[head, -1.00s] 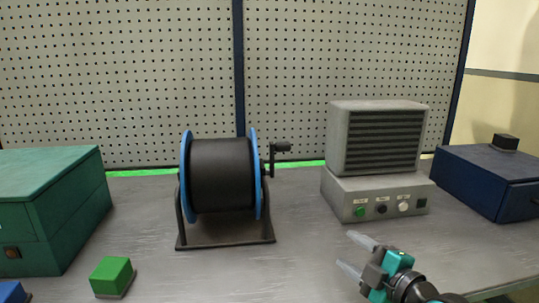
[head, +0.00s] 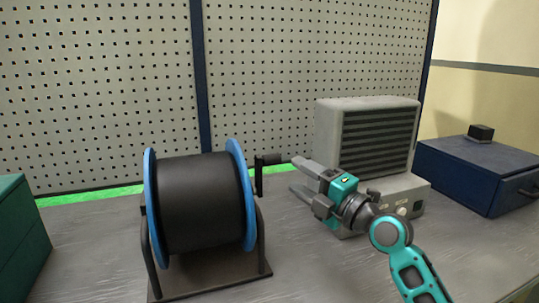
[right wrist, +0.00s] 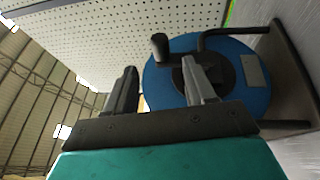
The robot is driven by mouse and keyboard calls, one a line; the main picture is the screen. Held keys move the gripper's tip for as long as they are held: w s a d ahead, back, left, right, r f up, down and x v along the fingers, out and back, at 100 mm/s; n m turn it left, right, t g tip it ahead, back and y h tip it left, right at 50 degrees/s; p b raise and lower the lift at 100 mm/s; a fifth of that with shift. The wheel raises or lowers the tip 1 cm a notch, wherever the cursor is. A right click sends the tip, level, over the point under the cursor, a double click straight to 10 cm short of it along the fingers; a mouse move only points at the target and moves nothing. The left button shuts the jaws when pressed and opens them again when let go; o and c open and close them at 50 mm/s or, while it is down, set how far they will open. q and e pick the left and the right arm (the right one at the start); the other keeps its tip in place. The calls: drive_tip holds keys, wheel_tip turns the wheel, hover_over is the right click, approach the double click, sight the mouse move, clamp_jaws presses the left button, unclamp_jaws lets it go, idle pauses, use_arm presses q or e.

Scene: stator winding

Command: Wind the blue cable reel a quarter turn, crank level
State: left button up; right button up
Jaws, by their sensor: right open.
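The cable reel, with blue flanges (head: 236,195) and a black drum (head: 197,203), stands on a dark frame (head: 215,277) on the bench. Its black crank (head: 259,178) is on the right side, the arm roughly upright and the handle (head: 270,159) at its top pointing right. My right gripper (head: 295,174) is open and empty just right of the handle, its upper fingertip close to the handle's end. I cannot tell if they touch. The right wrist view shows both fingers (right wrist: 162,90) in front of the blue flange (right wrist: 233,97), with the handle (right wrist: 159,46) beyond them. My left gripper is not in view.
A grey vented unit with buttons (head: 330,120) stands behind my right gripper. A dark blue box (head: 465,180) is at the far right and a green box (head: 20,240) at the left edge. A pegboard (head: 100,90) backs the bench.

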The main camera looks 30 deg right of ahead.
sight(276, 162)
drive_tip(key=p+x, duration=0.2)
drive_tip(key=x, duration=0.6)
drive_tip(key=shift+w+a+r, duration=0.1)
drive_tip(key=shift+w, duration=0.05)
drive_tip(key=shift+w+a, duration=0.1)
drive_tip(key=shift+w, duration=0.5)
drive_tip(key=shift+c, duration=0.2)
drive_tip(key=c, duration=0.6)
clamp_jaws()
